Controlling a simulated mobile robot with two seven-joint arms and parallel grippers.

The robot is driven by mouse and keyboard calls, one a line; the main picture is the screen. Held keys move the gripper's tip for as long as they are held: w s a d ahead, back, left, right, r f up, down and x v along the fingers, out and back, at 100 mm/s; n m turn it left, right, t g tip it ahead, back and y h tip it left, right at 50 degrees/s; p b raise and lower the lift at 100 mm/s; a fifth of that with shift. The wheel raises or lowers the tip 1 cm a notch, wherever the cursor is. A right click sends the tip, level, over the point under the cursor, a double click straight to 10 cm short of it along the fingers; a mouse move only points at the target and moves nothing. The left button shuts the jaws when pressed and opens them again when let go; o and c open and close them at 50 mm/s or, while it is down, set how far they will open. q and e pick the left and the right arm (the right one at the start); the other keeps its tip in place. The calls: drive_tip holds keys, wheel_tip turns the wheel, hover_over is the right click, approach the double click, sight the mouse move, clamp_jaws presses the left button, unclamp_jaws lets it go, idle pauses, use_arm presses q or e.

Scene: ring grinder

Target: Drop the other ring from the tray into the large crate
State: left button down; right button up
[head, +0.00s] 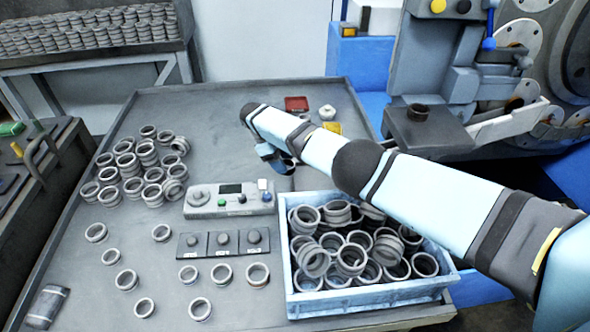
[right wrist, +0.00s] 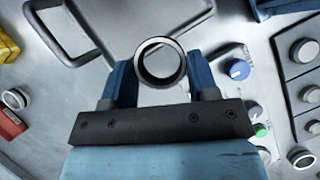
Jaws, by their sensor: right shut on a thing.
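My right gripper (head: 274,158) hangs over the table behind the control box. In the right wrist view its two blue fingers (right wrist: 160,68) are shut on a grey metal ring (right wrist: 160,84), whose hole faces the camera. In the head view the held ring is mostly hidden by the gripper and arm. The large blue crate (head: 370,300) stands at the table's front right, heaped with several grey rings; my right arm passes over its back right part. Another ring (head: 418,107) sits on a dark block at the machine. My left gripper is out of view.
A control box (head: 229,199) and a dark three-knob panel (head: 222,243) lie left of the crate. Several loose rings stand at the table's left and front. A red box (head: 296,104) and a yellow box (head: 331,128) lie behind the gripper. The grinder (head: 445,75) is at back right.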

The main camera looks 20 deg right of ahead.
drive_tip(key=shift+w+d+r+m+g+y, duration=0.15)
drive_tip(key=shift+w+r+m, duration=0.15)
drive_tip(key=shift+r, duration=0.4)
drive_tip(key=shift+w+d+r+m+g+y, duration=0.1)
drive_tip(key=shift+w+d+r+m, duration=0.2)
drive_tip(key=shift+r, duration=0.35)
drive_tip(key=shift+w+d+r+m+g+y, duration=0.15)
drive_tip(key=shift+r+m, duration=0.25)
drive_tip(key=shift+r, duration=0.3)
drive_tip(key=shift+w+d+r+m+g+y, duration=0.1)
drive_tip(key=shift+r+m+g+y, duration=0.1)
drive_tip(key=shift+r+m, duration=0.55)
drive_tip(key=shift+w+d+r+m+g+y, duration=0.1)
drive_tip(key=shift+r+m+y, duration=0.15)
drive_tip(key=shift+r, duration=0.85)
